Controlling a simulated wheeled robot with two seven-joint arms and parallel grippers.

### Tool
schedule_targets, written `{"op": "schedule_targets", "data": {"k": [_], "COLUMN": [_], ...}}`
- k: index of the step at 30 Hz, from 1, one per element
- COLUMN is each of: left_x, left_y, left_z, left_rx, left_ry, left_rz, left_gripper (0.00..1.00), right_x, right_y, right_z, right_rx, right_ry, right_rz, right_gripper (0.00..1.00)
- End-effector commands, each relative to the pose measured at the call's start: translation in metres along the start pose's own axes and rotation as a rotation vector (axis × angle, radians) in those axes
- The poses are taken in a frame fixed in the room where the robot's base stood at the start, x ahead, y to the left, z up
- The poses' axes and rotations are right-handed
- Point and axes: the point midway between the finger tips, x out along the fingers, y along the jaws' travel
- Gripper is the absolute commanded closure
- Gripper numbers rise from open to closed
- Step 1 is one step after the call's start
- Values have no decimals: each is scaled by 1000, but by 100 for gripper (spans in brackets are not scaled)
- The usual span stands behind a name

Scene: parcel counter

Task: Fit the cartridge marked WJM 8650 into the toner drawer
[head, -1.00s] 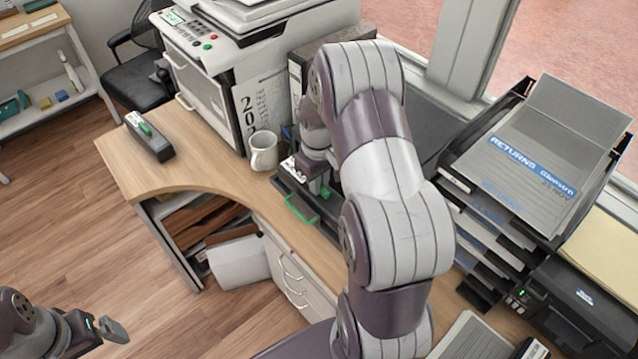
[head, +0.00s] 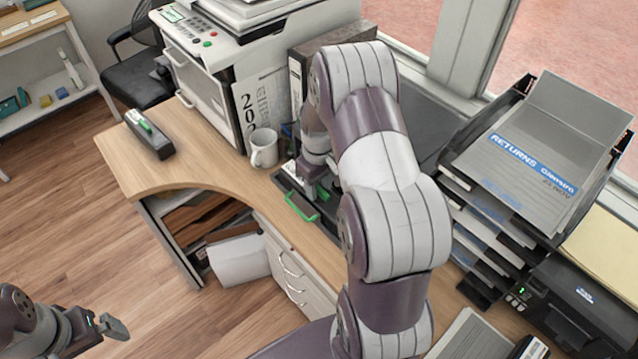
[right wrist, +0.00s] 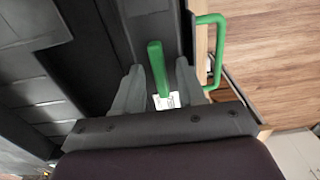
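My right gripper (right wrist: 161,85) is over the toner drawer (head: 286,185), a dark tray with a green loop handle (head: 301,206) at the counter's front edge. In the right wrist view its fingers stand apart on either side of a green grip bar (right wrist: 157,68), with gaps showing. A small white label shows under the bar. The cartridge body below is mostly hidden, and I cannot read its marking or tell how it is seated. Another dark cartridge with a green grip (head: 150,136) lies on the counter at left. My left gripper (head: 113,327) is low at left, away from the counter; its finger gap is unclear.
A white mug (head: 264,148) stands close to the left of the drawer. A large printer (head: 215,85) and a dark binder stand behind. Stacked trays (head: 500,205) with papers are on the right. The counter between the mug and the left cartridge is clear.

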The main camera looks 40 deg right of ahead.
Motion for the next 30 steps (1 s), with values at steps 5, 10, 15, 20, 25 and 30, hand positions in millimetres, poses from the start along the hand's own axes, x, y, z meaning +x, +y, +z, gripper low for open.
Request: {"op": "schedule_targets", "data": {"k": [5, 10, 15, 20, 25, 30], "left_x": [-1, 0, 1, 1, 1, 1], "left_y": [0, 0, 0, 0, 0, 0], "left_z": [0, 0, 0, 0, 0, 0], "left_rx": [0, 0, 0, 0, 0, 0], "left_ry": [0, 0, 0, 0, 0, 0], "left_rz": [0, 0, 0, 0, 0, 0], "left_gripper": [1, 1, 1, 1, 1, 1], "right_x": [-29, -77, -112, -125, -117, -105], "right_y": [1, 1, 1, -12, -96, -155], "right_z": [-2, -1, -1, 1, 29, 78], "right_rx": [0, 0, 0, -2, 18, 48], "right_ry": [6, 6, 3, 6, 55, 109], "right_rz": [3, 3, 2, 2, 13, 7], "right_gripper": [60, 60, 60, 60, 60, 60]}}
